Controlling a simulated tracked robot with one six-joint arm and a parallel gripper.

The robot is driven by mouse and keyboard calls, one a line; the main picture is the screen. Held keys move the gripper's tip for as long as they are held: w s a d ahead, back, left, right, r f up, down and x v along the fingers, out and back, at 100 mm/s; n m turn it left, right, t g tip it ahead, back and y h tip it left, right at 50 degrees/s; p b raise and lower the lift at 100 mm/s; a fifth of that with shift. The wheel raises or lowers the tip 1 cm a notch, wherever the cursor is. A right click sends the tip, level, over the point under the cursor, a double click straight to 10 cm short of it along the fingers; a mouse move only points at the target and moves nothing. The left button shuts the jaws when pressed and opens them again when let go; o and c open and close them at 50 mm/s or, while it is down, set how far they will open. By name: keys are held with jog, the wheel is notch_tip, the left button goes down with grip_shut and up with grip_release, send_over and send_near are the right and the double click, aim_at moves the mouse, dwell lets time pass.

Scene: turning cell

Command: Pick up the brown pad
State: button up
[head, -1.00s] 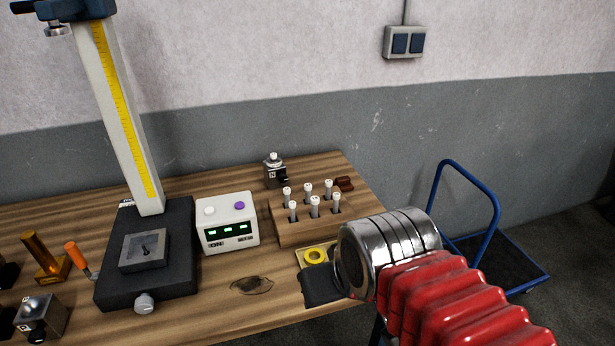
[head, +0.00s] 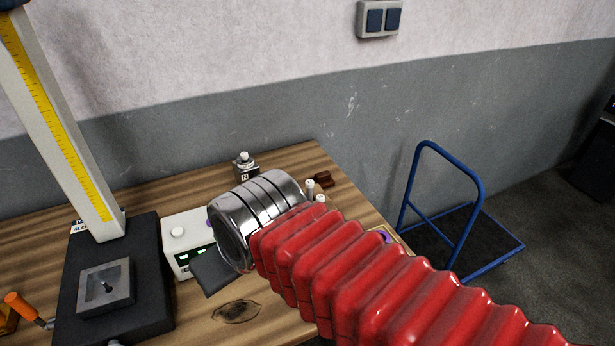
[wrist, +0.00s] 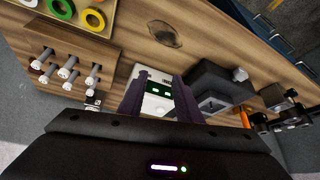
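A small brown piece (head: 323,180), which looks like the brown pad, lies near the back right edge of the wooden bench in the head view. It is small and partly beside the white pegs, so I cannot make out its full shape. In the head view my arm hides the fingers; the dark gripper body (head: 213,272) shows left of the brown piece, in front of the white box.
The peg block (wrist: 75,65) with several white pegs is mostly behind my arm in the head view. A white box (head: 178,233), a small metal block (head: 245,168) and a tall gauge stand (head: 60,125) are on the bench (head: 290,160). A blue trolley (head: 480,210) stands right.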

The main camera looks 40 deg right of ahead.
jog(key=shift+o, duration=0.5)
jog(key=o, duration=0.3)
jog(key=shift+w+d+r, duration=0.2)
jog(key=shift+w+d, duration=0.05)
jog(key=shift+w, duration=0.1)
jog(key=o, duration=0.7)
jog(key=shift+m+h, duration=0.3)
jog(key=shift+m, duration=0.2)
jog(key=w+d, duration=0.2)
jog(key=w+d+r, duration=0.1)
jog(key=w+d, duration=0.1)
jog(key=w+d+r, duration=0.1)
jog(key=w+d, duration=0.1)
jog(key=shift+w+r, duration=0.15)
jog(key=shift+w, duration=0.25)
jog(key=shift+c, duration=0.2)
jog(key=w+d+f+m, duration=0.1)
jog(key=w+d, duration=0.3)
jog(key=d, duration=1.3)
jog(key=w+d+f+m+g, duration=0.1)
jog(key=w+d+f, duration=0.2)
jog(key=d, duration=1.4)
jog(key=shift+w+f+m+h, duration=0.3)
jog(key=shift+w+h, duration=0.1)
jog(key=shift+w, duration=0.2)
jog(key=shift+f, duration=0.1)
